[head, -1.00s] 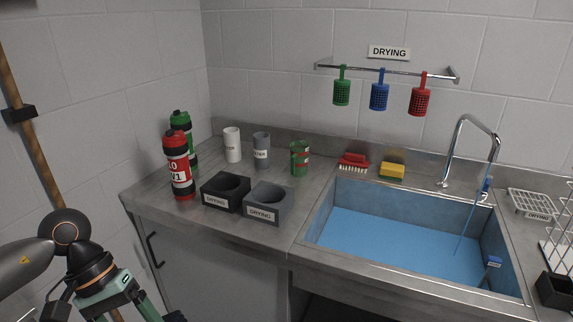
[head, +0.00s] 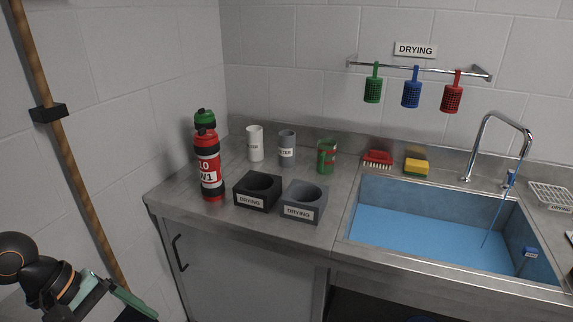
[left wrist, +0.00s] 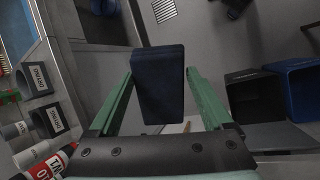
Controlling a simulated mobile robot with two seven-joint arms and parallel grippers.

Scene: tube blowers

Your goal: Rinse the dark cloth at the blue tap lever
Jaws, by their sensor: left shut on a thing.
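My left gripper (left wrist: 160,78) has green fingers closed on a dark, block-shaped folded cloth (left wrist: 160,90) in the left wrist view. In the head view the left gripper (head: 115,300) is at the lower left edge, well away from the sink, and the cloth cannot be made out there. The chrome tap (head: 482,140) stands behind the sink (head: 400,222) at the right. A small blue lever (head: 511,179) sits by the tap, and a thin blue stream runs down into the basin. My right gripper is out of view.
Black (head: 246,206) and grey (head: 316,215) DRYING holders, bottles (head: 208,165) and cups (head: 255,145) stand on the counter left of the sink. A red brush (head: 378,158) and yellow sponge (head: 417,167) lie behind it. The left wrist view shows dark (left wrist: 250,105) and blue (left wrist: 295,90) bins.

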